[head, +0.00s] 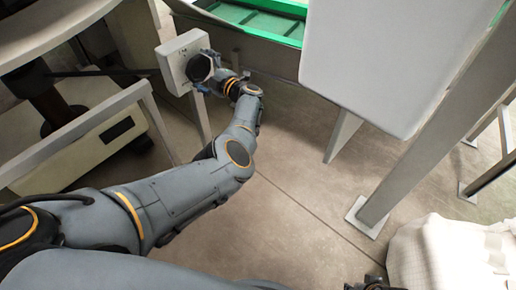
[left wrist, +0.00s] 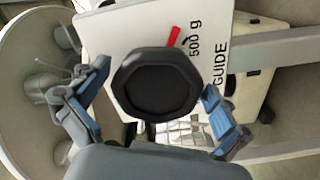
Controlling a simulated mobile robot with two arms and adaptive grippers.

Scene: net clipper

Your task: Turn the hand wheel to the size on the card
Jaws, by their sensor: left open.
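The black hand wheel (left wrist: 157,84) is mounted on the front of a pale box (left wrist: 120,30) marked "500 g" and "GUIDE". A red pointer (left wrist: 174,37) shows at the wheel's rim, near the "500 g" mark. In the head view the wheel (head: 200,68) is partly covered by my left gripper (head: 206,68). In the left wrist view my left gripper (left wrist: 155,108) is open, with one blue-padded finger on each side of the wheel. I cannot tell whether the fingers touch it. No size card can be made out. At most a bit of my right gripper shows at the bottom edge.
A large pale panel (head: 385,60) hangs to the right of the box. A green-lined trough (head: 262,22) runs behind. Grey posts (head: 425,125) stand at right, and a white sack (head: 440,255) lies at the lower right. The middle floor (head: 290,210) is clear.

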